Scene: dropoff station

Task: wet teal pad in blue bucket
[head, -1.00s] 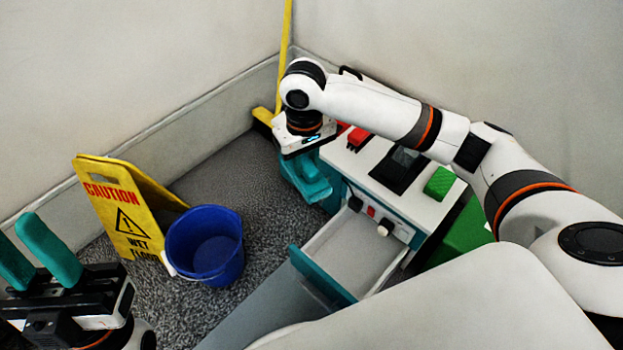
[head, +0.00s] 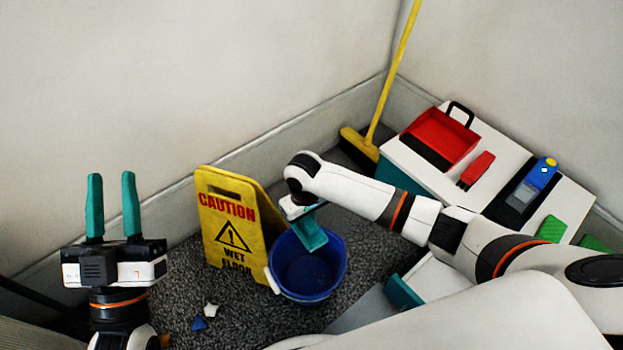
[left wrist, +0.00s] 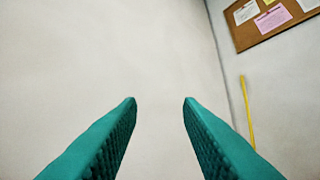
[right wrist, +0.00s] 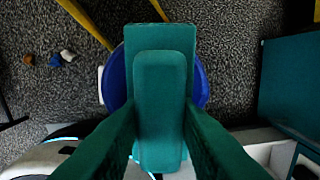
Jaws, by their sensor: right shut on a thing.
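The teal pad (right wrist: 160,38) is a flat rectangle with a raised, rounded block on it. It lies between the teal fingers of my right gripper (right wrist: 160,118), which is shut on it. The bucket also shows behind the pad in the right wrist view (right wrist: 201,88). Whether the pad is wet cannot be seen. My left gripper (head: 112,180) is open, empty and pointing up at the left.
A yellow caution sign (head: 222,215) stands close behind and left of the bucket. A white-topped cart (head: 505,155) with a red dustpan (head: 430,130) and an open drawer (head: 403,291) stands to the right. Small blue and white pieces (head: 204,317) lie on the carpet.

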